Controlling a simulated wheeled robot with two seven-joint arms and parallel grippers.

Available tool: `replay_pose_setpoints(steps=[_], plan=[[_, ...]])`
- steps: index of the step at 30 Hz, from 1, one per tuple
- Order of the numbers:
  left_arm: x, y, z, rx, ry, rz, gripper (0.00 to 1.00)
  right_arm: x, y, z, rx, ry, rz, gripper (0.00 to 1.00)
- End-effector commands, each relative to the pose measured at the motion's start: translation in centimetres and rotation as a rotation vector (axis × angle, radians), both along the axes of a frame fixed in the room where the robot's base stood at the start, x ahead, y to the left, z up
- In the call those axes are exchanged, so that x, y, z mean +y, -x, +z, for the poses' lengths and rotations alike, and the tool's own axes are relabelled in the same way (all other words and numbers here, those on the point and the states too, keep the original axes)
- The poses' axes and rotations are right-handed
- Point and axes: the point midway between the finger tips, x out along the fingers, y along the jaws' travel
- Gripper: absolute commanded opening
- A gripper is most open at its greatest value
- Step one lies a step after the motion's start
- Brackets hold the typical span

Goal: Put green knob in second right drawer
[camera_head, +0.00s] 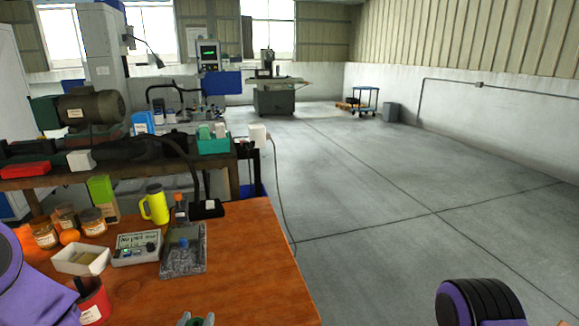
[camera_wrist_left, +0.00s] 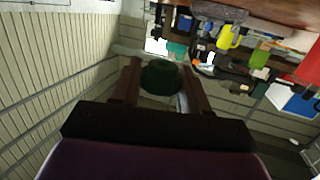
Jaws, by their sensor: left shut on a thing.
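The green knob (camera_wrist_left: 161,76) is dark green and round in the left wrist view, between the two brown fingers of my left gripper (camera_wrist_left: 160,82). The gripper is shut on it. In the head view only the tip of my left gripper (camera_head: 196,320) shows at the bottom edge, with a bit of green, in front of the orange-brown table. My right gripper is out of view. No drawer shows in either view.
The wooden table (camera_head: 255,265) holds a white tray (camera_head: 81,260), a switch box (camera_head: 137,248), a grey slab (camera_head: 184,252), a yellow mug (camera_head: 155,204), jars and a red cup (camera_head: 92,301). The floor on the right (camera_head: 400,220) is clear.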

Motion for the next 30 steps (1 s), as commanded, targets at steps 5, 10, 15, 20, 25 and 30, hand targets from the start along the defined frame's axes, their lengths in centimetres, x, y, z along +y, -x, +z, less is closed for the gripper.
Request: replay_pose_setpoints(steps=[5, 10, 15, 20, 25, 30], plan=[[0.0, 0.0, 0.0, -0.002, -0.001, 0.0, 0.15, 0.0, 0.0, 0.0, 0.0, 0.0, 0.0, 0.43], [0.1, -0.2, 0.4, -0.004, 0.0, 0.004, 0.15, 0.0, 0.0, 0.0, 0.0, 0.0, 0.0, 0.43], [3.7, -1.3, 2.1, -0.006, 0.005, 0.085, 0.15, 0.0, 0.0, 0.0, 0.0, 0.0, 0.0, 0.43], [7.0, -2.2, 3.3, -0.004, 0.001, 0.009, 0.15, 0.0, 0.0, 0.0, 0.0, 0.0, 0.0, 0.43], [7.3, -1.4, 2.2, 0.002, 0.001, -0.183, 0.15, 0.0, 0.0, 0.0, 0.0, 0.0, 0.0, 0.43], [5.9, 0.3, 0.2, 0.007, 0.002, -0.367, 0.15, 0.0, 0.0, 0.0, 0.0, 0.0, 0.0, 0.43]])
